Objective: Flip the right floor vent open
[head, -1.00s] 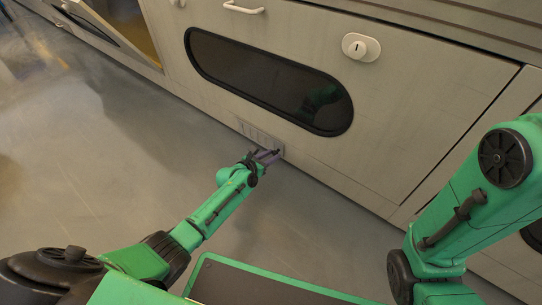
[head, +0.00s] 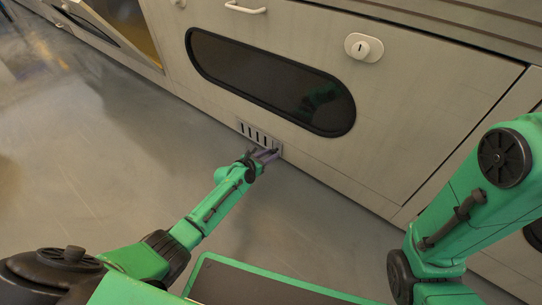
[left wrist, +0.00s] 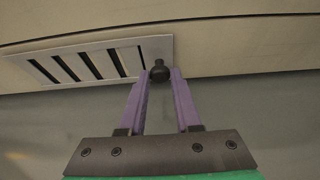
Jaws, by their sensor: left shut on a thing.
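The floor vent (head: 258,137) is a small grey slotted plate low on the pale panel, just above the floor. Its slots show dark and open. In the left wrist view the vent (left wrist: 102,62) lies at upper left, with a dark round knob (left wrist: 159,71) at its right end. My left gripper (head: 265,155) is at the vent's right end in the head view. Its purple fingers are shut on the knob in the left wrist view. My right arm shows at the right of the head view, but its gripper is out of view.
A long dark oval window (head: 270,80) sits in the panel above the vent. A white round knob with a dark slot (head: 363,47) and a white handle (head: 245,8) are higher up. A tilted open hatch (head: 105,25) is at upper left. The grey floor (head: 110,150) to the left is clear.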

